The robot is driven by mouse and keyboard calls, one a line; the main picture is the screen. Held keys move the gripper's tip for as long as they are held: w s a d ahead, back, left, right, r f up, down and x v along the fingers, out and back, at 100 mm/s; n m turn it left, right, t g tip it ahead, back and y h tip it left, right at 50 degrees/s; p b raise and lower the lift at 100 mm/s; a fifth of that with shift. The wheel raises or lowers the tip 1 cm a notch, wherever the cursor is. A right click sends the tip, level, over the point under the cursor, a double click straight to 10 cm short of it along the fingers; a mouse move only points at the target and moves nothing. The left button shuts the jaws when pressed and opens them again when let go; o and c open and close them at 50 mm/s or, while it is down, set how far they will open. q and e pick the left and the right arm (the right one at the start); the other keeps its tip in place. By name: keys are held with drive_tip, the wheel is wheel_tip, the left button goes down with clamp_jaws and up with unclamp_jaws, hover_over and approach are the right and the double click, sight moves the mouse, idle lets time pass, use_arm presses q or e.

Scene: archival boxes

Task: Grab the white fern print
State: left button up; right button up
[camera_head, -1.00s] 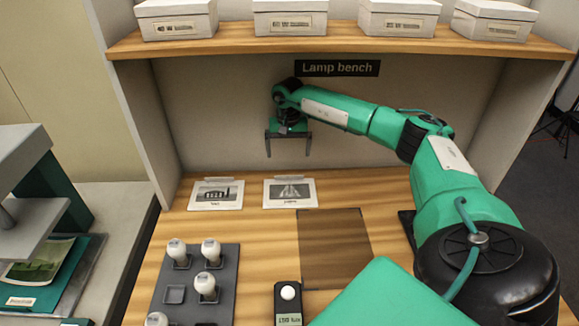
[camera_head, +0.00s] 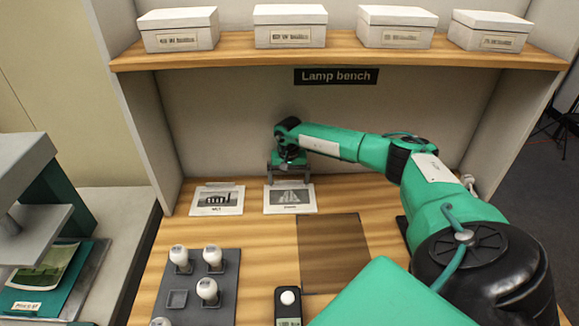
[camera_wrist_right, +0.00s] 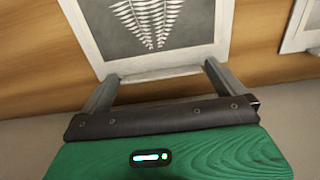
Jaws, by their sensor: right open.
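The white fern print (camera_head: 290,209) is a white-bordered card with a dark picture, lying flat at the back of the wooden bench. In the right wrist view the print (camera_wrist_right: 222,22) shows a pale fern on grey, with a raised pale strip along its near edge. My right gripper (camera_head: 289,177) is open, pointing down at the print's back edge. In the wrist view its fingers (camera_wrist_right: 158,80) stand on either side of that strip. I cannot tell whether they touch it. My left gripper is not in view.
A second print (camera_head: 217,200) lies just left. A shelf (camera_head: 345,50) with white boxes overhangs the back. In front are a grey tray (camera_head: 226,285) of white bulbs, a brown mat (camera_head: 333,255) and a small black device (camera_head: 288,312). A grey-and-teal stand (camera_head: 60,195) is at left.

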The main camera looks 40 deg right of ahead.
drive_tip(key=c, duration=0.7)
drive_tip(key=shift+r, duration=0.1)
